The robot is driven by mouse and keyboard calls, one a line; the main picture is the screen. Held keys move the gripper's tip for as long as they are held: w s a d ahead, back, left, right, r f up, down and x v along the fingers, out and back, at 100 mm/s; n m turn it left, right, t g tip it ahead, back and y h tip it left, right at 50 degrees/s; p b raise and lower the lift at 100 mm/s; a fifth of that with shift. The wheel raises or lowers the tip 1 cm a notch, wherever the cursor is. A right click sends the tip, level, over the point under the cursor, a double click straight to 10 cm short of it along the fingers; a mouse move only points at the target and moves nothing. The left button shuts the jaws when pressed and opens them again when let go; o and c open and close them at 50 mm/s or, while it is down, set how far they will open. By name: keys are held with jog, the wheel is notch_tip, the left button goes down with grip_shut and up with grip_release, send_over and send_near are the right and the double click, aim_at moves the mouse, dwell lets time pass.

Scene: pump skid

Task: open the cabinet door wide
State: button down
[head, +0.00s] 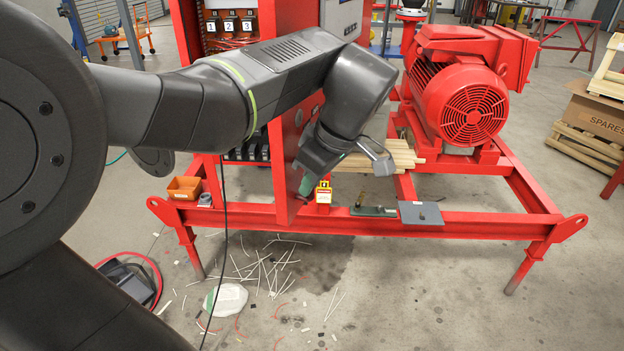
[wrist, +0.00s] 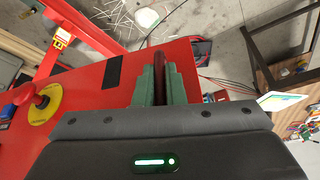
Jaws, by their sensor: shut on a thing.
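The red cabinet (head: 256,181) stands on the red skid frame, with its interior showing. Its red door (head: 284,150) stands partly open, swung out toward me and seen at a steep angle. My gripper (head: 306,184) is at the lower part of the door; its fingers also show in the wrist view (wrist: 158,82). The green fingers are shut on a dark red upright part of the door (wrist: 160,62); I cannot tell whether it is a handle or the edge.
A red motor (head: 462,85) sits on the skid at right. Cable scraps (head: 265,270) and a white bag (head: 226,299) litter the floor.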

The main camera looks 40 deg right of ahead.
jog(key=c, duration=1.5)
grip_release()
jog(key=v, duration=1.3)
jog(key=shift+s+r, duration=0.15)
jog(key=shift+r, duration=0.2)
jog(key=shift+d, duration=0.15)
